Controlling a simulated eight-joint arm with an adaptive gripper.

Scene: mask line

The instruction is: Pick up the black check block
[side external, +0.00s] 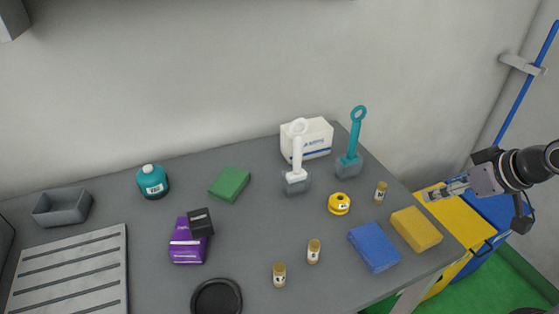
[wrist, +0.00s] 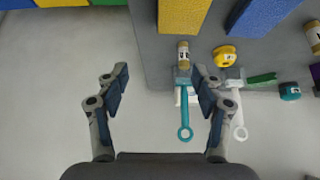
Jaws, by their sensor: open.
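The black check block (side external: 200,222) is a small dark cube with a faint light mark on its front. It sits on or against the upper right of a purple box (side external: 188,243), left of the middle of the table; I cannot tell exactly how it rests. My gripper (side external: 432,194) is at the far right, beyond the table's right edge and well away from the block. In the wrist view my gripper (wrist: 160,84) is open with nothing between its fingers. The purple box is cut off at that view's right edge (wrist: 315,72), and the block is not clearly seen there.
On the grey table (side external: 130,202), a black round dish (side external: 217,298) and a small bottle (side external: 279,274) stand near the block. A green block (side external: 230,185) lies behind it. Tall-handled white (side external: 298,160) and teal (side external: 351,145) tools, plus blue (side external: 374,248) and yellow (side external: 416,229) blocks, lie toward my gripper.

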